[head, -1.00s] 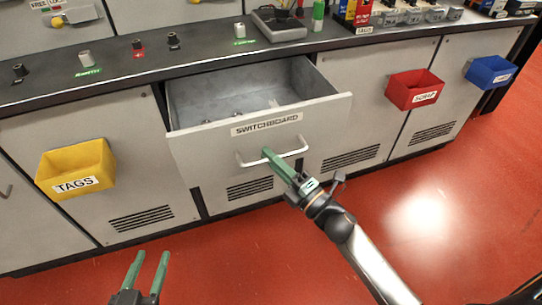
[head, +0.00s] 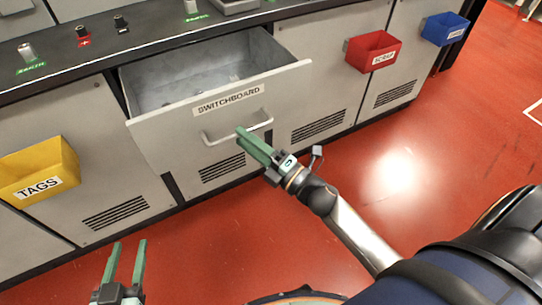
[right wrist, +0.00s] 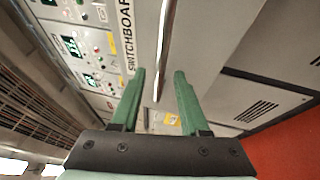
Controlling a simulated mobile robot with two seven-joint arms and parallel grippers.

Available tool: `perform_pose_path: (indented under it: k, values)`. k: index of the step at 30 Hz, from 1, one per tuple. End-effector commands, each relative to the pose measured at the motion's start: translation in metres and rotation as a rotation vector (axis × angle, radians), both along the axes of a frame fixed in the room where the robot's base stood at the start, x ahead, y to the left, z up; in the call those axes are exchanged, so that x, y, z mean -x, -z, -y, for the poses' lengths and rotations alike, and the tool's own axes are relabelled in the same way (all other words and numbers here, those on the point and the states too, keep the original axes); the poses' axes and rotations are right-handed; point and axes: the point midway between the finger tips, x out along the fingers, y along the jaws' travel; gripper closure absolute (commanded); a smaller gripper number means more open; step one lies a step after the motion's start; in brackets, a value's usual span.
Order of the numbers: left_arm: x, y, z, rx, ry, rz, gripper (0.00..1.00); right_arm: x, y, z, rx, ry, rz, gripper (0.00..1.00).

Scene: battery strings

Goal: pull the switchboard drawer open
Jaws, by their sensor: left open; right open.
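The switchboard drawer (head: 165,125) stands well open from the grey cabinet, its grey inside showing in the head view. Its front carries a "SWITCHBOARD" label (head: 228,98) and a pale bar handle (head: 216,139). My right gripper (head: 241,134) is at the middle of the handle. In the right wrist view the handle bar (right wrist: 164,45) runs between the two green fingers (right wrist: 160,75), which are apart with gaps beside the bar. My left gripper (head: 128,244) is open and empty, low at the left, away from the drawer.
A yellow "TAGS" bin (head: 40,165) hangs left of the drawer. A red bin (head: 372,52) and a blue bin (head: 445,28) hang to the right. The dark countertop (head: 165,38) runs above. The red floor (head: 400,150) in front is clear.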

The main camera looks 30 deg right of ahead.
Motion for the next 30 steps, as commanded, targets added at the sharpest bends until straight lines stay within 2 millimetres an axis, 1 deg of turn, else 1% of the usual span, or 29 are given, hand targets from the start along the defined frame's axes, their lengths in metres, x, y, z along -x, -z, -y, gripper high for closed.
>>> perform_pose_path:
  k: [1,3,9,15,21,30]
  values:
    - [0.000,0.000,0.000,0.000,0.000,0.000,0.50,0.010,0.004,0.005,0.001,0.002,-0.005,0.55]
    - [0.000,0.000,0.000,-0.001,0.000,0.000,0.50,0.023,0.006,0.011,0.001,0.001,-0.005,0.55]
    - [0.000,-0.001,-0.001,-0.004,0.002,0.008,0.50,0.059,0.013,0.027,-0.001,0.002,-0.004,0.55]
    - [-0.001,-0.003,-0.001,-0.006,0.005,0.015,0.50,0.081,0.017,0.038,0.000,0.001,-0.001,0.55]
    - [-0.001,-0.005,-0.001,-0.005,0.005,0.019,0.50,0.089,0.018,0.041,0.001,0.001,0.000,0.55]
    - [-0.001,-0.005,-0.001,-0.005,0.004,0.020,0.50,0.088,0.018,0.041,0.001,0.001,0.000,0.55]
